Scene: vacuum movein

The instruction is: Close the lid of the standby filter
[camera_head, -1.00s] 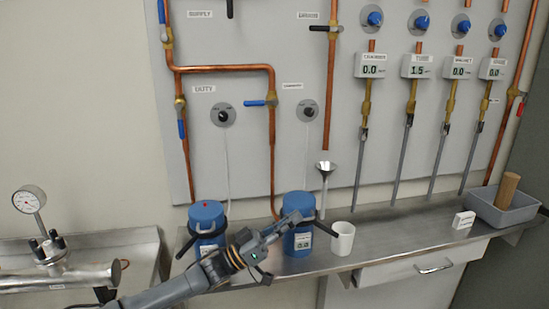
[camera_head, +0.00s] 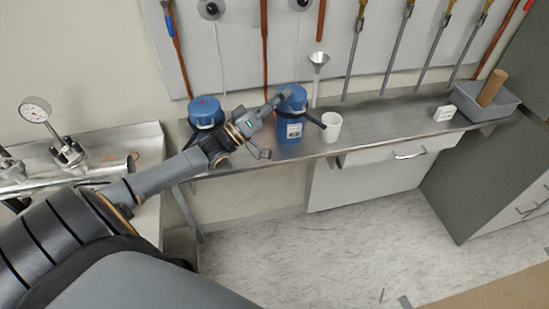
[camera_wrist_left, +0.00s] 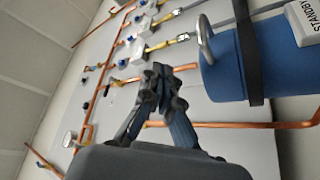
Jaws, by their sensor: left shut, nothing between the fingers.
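The standby filter (camera_head: 290,132) is the right one of two blue canisters on the steel bench, with a white label on its front. Its blue lid (camera_head: 297,100) is at the top, partly behind my fingers; I cannot tell whether it sits fully down. The left wrist view shows the blue body (camera_wrist_left: 222,68) with a dark band, a metal loop and a STANDBY tag (camera_wrist_left: 306,20). My left gripper (camera_head: 284,98) is shut and empty, beside or against the lid in the head view; contact is unclear. The fingers also show in the left wrist view (camera_wrist_left: 162,85). My right gripper is not in view.
The other blue canister (camera_head: 206,111) stands to the left, close behind my left wrist. A white mug (camera_head: 331,127) and a funnel (camera_head: 319,60) are close on the right. A grey tray (camera_head: 485,103) and a white block (camera_head: 444,113) are farther right on the bench.

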